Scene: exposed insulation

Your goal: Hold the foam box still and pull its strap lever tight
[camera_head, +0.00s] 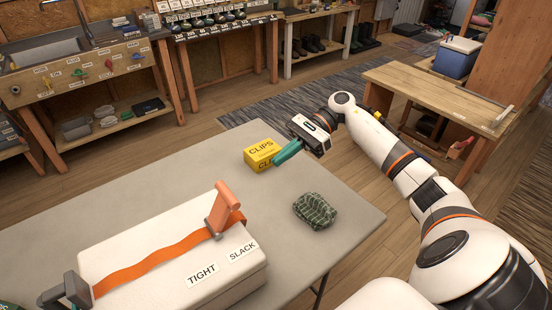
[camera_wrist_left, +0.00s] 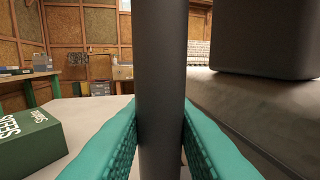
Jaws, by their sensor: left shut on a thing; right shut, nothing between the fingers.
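The white foam box (camera_head: 190,262) lies on the table at the lower left in the head view, with TIGHT and SLACK labels on its side. An orange strap (camera_head: 160,262) runs across its top to an orange lever (camera_head: 222,208), which stands raised, leaning slightly, near the SLACK end. A dark grey handle (camera_head: 68,291) is at the box's left end. In the left wrist view my left gripper (camera_wrist_left: 160,125) is shut on a dark grey upright bar (camera_wrist_left: 160,60), seemingly this handle. My right gripper (camera_head: 288,152) is shut and empty, beyond the box and beside the yellow clips box.
The yellow clips box (camera_head: 262,154) and a crumpled dark green cloth (camera_head: 315,210) lie on the grey table (camera_head: 215,165). A green seeds box (camera_wrist_left: 30,140) shows in the left wrist view. The table between cloth and foam box is clear.

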